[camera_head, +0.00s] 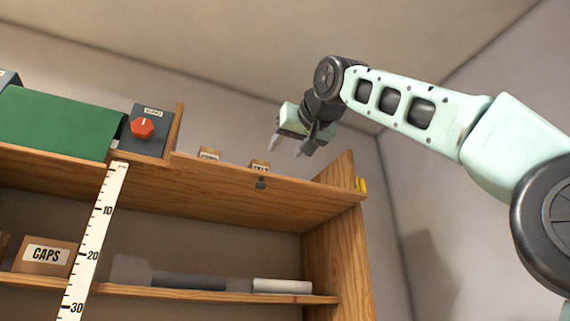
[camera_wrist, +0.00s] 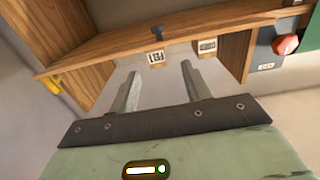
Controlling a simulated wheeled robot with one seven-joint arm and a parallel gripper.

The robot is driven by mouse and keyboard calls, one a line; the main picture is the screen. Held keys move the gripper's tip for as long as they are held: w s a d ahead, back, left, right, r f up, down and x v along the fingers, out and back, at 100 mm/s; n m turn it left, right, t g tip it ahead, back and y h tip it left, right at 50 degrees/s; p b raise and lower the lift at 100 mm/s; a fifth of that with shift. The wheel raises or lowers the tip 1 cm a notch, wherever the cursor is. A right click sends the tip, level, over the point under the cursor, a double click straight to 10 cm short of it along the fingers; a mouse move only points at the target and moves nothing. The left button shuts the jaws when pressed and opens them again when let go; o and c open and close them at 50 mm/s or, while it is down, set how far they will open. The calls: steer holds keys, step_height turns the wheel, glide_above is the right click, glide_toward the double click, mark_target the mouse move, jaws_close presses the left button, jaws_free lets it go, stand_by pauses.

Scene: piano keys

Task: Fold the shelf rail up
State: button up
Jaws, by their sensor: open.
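The shelf rail (camera_head: 225,190) looks like the long wooden board along the front of the top shelf, with a small dark fitting (camera_head: 261,183) near its middle. It appears to hang down over the shelf front; its hinge is not clear. In the wrist view the rail (camera_wrist: 105,45) runs across the top, with the dark fitting (camera_wrist: 157,33) ahead of the fingers. My gripper (camera_head: 285,150) is open and empty, above and apart from the rail. In the wrist view my gripper (camera_wrist: 160,70) has its two fingers apart, pointing toward the felt box (camera_wrist: 156,59).
The felt box (camera_head: 260,166) and another small labelled box (camera_head: 209,154) stand behind the rail. A dark panel with a red knob (camera_head: 143,127) and a green cloth (camera_head: 60,125) are left. A wooden end wall (camera_head: 338,177) bounds the right. A ruler (camera_head: 94,240) hangs in front.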

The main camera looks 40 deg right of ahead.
steer(key=s, duration=0.1)
steer(key=s+a+f+b, duration=0.1)
steer(key=s, duration=0.2)
steer(key=shift+s+a+f+b, duration=0.15)
steer(key=shift+s+f+b, duration=0.05)
steer(key=shift+s+b, duration=0.15)
stand_by(0.7)
